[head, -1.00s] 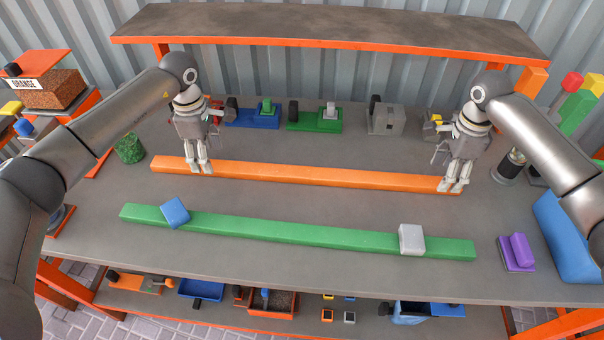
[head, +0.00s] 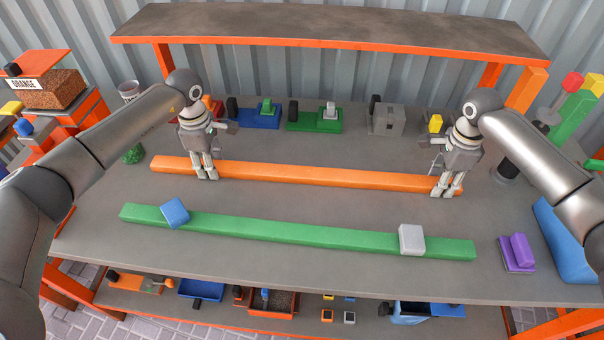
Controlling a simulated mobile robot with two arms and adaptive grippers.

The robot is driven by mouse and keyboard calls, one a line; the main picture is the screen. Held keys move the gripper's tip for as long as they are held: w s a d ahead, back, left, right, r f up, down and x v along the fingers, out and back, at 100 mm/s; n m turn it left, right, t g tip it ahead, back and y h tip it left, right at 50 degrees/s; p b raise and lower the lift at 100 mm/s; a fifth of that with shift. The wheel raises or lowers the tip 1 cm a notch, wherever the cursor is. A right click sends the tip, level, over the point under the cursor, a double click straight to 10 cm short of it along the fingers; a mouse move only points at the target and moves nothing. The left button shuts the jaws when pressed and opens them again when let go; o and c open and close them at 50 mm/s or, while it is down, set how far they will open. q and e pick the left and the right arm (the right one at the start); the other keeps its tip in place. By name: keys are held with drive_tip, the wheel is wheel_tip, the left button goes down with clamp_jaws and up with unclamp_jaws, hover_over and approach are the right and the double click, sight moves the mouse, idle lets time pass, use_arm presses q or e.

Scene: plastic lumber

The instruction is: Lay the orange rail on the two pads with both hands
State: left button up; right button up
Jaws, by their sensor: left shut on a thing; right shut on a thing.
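The long orange rail (head: 310,176) lies across the middle of the table, parallel to its back edge. My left gripper (head: 207,174) is shut on the rail near its left end. My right gripper (head: 440,191) is shut on it near its right end. The rail looks to rest on the table; I see no clear gap under it. In front of it lies a long green bar (head: 300,235). A blue block (head: 175,212) sits askew on its left part and a pale grey block (head: 411,239) on its right part; these look like the two pads.
A purple piece (head: 517,252) and a large blue piece (head: 566,240) lie at the right. Several small fixtures, one on a green base (head: 300,122), stand behind the rail. A raised shelf (head: 330,32) spans the back. Bare table lies between rail and green bar.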

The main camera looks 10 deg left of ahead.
use_arm(q)
clamp_jaws()
use_arm(e)
clamp_jaws()
use_arm(q)
drive_tip(key=shift+w+r, duration=0.1)
drive_tip(key=shift+r, duration=0.05)
use_arm(e)
drive_tip(key=shift+w+r, duration=0.1)
drive_tip(key=shift+r, duration=0.05)
